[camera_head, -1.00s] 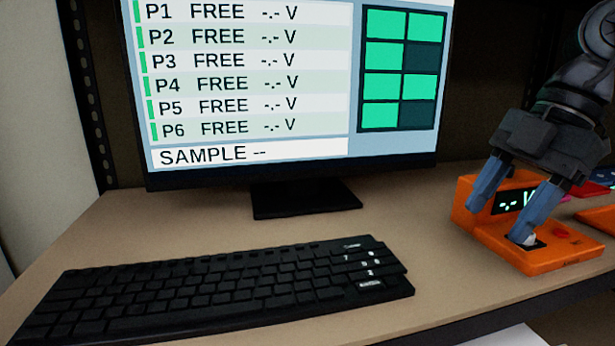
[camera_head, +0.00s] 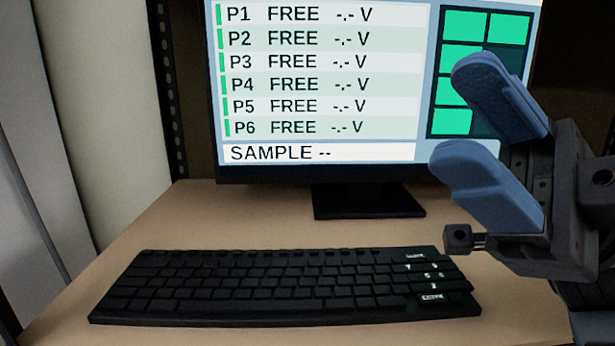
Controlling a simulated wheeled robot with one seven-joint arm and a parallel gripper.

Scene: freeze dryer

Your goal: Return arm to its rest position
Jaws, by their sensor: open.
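My gripper (camera_head: 462,118) is at the right side of the view, close to the camera. Its two blue fingers are spread apart and point to the upper left, with nothing between them. It is open and empty, in front of the right part of the monitor (camera_head: 318,98) and above the desk. The fingers cover part of the green blocks on the screen. The rest of my arm runs out of view at the right.
A black keyboard (camera_head: 285,285) lies on the tan desk (camera_head: 200,215), to the left of and below my gripper. The monitor stands behind it, listing P1 to P6 as FREE. A dark perforated rack post (camera_head: 168,90) and pale panels are at the left.

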